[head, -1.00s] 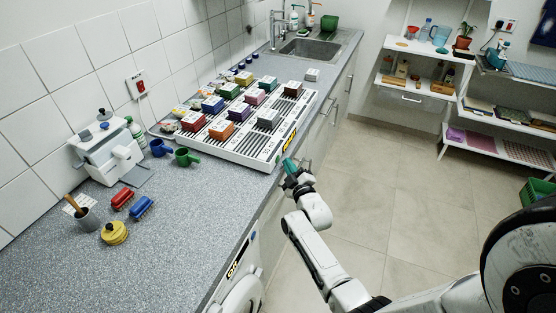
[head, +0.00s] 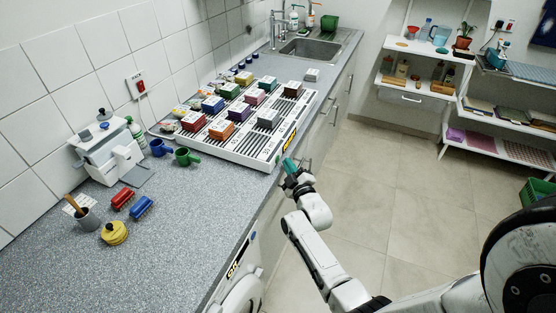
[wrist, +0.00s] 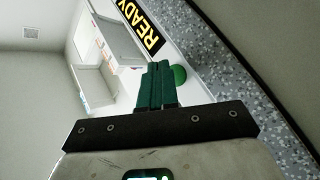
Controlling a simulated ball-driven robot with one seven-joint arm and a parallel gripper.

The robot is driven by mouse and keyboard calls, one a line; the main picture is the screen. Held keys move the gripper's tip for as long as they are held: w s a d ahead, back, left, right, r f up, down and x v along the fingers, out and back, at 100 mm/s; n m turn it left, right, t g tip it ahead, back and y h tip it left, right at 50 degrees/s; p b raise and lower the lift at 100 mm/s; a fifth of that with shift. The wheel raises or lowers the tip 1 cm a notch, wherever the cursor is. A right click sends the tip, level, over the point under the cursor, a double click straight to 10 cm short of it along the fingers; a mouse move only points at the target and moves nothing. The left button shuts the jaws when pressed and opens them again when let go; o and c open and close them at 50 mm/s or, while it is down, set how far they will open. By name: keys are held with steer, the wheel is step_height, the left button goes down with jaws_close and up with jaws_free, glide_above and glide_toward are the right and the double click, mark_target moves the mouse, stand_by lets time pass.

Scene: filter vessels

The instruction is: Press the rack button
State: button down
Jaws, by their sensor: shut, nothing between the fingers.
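The rack (head: 236,151) is a white slotted unit on the counter, loaded with several coloured boxes. Its front face carries a READY display (head: 289,141), lit yellow on black, which also shows in the wrist view (wrist: 140,24). A round green button (wrist: 179,75) sits on that face below the display, partly behind my fingers. My gripper (head: 288,164) is at the rack's near front corner, just off the counter edge. In the wrist view my green fingers (wrist: 158,68) are shut together and empty, overlapping the button's left side. I cannot tell whether they touch it.
The grey counter (head: 190,215) runs along the wall, with a white machine (head: 105,150), green mug (head: 186,157) and red and blue brushes left of the rack. The sink (head: 310,48) is beyond. Open floor (head: 390,200) lies to the right.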

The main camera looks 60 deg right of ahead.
steer(key=shift+w, duration=0.15)
steer(key=shift+w, duration=0.3)
steer(key=shift+w, duration=0.3)
stand_by(0.6)
stand_by(0.3)
steer(key=shift+s, duration=0.7)
steer(key=shift+s+b, duration=0.1)
steer(key=shift+b, duration=0.2)
steer(key=shift+s+d+b, duration=0.15)
steer(key=shift+s+b, duration=0.65)
steer(key=shift+s, duration=1.65)
